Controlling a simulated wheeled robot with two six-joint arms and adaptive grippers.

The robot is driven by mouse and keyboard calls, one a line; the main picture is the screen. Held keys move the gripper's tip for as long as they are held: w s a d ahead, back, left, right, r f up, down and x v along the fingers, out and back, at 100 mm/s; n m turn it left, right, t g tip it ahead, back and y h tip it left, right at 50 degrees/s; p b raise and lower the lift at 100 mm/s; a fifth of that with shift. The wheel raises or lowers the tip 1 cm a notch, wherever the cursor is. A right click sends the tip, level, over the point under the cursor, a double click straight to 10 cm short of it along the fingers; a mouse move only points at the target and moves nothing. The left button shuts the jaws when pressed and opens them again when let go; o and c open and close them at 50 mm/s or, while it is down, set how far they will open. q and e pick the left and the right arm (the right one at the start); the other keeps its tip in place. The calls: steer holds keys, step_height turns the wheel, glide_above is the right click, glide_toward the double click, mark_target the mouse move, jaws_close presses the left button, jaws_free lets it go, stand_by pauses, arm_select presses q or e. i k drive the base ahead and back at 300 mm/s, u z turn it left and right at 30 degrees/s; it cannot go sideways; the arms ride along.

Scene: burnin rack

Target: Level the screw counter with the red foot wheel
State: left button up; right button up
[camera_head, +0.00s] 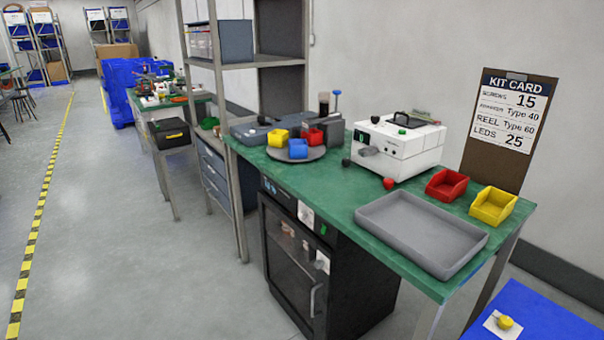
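The screw counter (412,148) is a white box-shaped machine on the green bench, with a black handle on top and a small dark display on its front. A red foot wheel (389,184) shows at its front lower corner. A dark round knob (346,162) shows at its left lower corner. Whether the counter is level cannot be told from this view. Neither of my grippers is in view.
The bench (340,190) also holds a grey tray (385,238), a red bin (447,185), a yellow bin (493,206) and a round turntable (314,155) with small bins. A kit card (508,120) stands behind. A black cabinet (345,285) is below.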

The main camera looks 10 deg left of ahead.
mark_target(388, 183)
steer(key=u, duration=0.6)
steer(key=i, duration=1.05)
steer(key=z, duration=1)
